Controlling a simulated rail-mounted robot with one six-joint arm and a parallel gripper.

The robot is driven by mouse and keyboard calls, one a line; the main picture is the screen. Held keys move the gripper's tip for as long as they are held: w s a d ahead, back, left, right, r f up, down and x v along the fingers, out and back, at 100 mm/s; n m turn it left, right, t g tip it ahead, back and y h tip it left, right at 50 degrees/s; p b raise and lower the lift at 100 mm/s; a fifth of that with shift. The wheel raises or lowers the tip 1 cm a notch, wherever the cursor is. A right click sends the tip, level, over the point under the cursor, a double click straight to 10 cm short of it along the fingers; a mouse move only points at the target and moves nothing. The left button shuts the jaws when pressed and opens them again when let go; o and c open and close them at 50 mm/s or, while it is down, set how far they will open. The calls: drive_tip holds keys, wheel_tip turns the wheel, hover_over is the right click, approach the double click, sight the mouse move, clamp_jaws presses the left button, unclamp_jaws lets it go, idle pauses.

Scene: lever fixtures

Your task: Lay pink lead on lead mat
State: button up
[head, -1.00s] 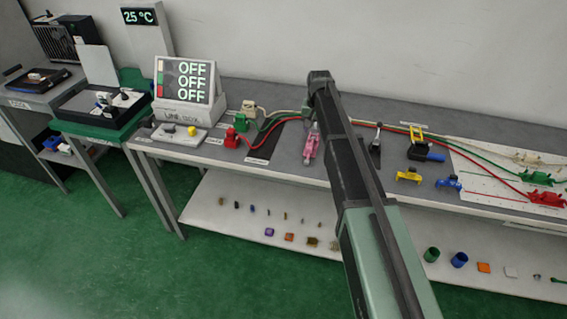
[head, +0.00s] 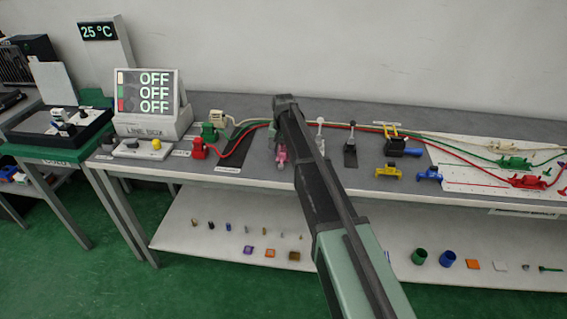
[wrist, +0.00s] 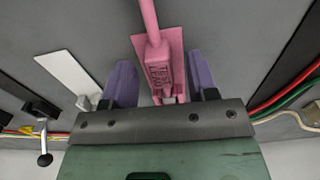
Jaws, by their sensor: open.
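My gripper (wrist: 161,72) is open, one purple finger on each side of the lead with gaps between. In the head view the pink lead (head: 281,154) shows beside my arm, which hides part of it and my fingers. A dark mat (head: 236,160) lies left of it on the bench; it seems to be the dark strip at right in the wrist view (wrist: 298,52). Its label is unreadable.
Red and green plugs (head: 199,149) with cables stand left of the dark mat. Upright levers (head: 350,145) and yellow and blue clamps (head: 388,171) stand to the right. A line box (head: 150,110) reads OFF. Small parts lie on the lower shelf (head: 190,262).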

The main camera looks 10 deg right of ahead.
drive_tip(key=shift+f, duration=0.45)
clamp_jaws()
